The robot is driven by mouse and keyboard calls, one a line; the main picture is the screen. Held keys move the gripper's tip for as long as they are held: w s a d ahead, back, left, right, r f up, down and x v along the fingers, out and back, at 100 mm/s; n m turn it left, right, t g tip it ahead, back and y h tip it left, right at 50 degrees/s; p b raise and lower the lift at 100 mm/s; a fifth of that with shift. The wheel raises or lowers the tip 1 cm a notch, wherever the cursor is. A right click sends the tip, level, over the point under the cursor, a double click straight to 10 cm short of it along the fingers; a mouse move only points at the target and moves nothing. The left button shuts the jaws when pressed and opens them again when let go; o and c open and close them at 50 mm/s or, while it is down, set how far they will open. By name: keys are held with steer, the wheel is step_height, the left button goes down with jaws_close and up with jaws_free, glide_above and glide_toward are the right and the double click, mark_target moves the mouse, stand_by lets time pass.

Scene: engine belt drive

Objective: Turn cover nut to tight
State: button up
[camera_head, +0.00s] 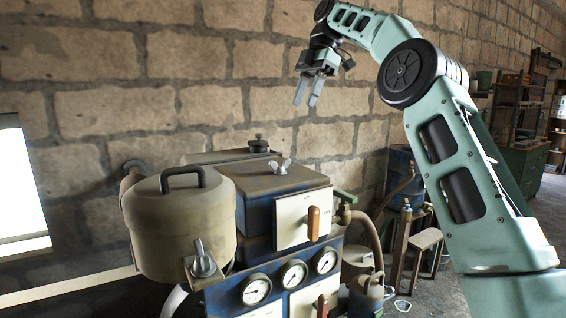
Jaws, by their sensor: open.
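A pale wing nut (280,166), which looks like the cover nut, stands on the flat brown cover (262,178) of a blue machine box (258,220). Its wings point up and apart; how tight it sits cannot be told. My gripper (307,103) hangs above and slightly right of the nut, well clear of it in the picture, with its two grey fingers pointing down. The fingers are a little apart and nothing is between them.
A round tan tank (180,222) with a dark top handle stands left of the box, with a metal lever (203,262) in front. An orange-handled panel (304,220) and several gauges (294,273) face forward. A brick wall is behind; a blue barrel (402,178) stands right.

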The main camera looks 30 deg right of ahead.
mark_target(284, 167)
steer(key=b+x, duration=0.6)
steer(key=x, duration=1)
steer(key=shift+a+b, duration=0.1)
steer(key=shift+b, duration=0.2)
jaws_close()
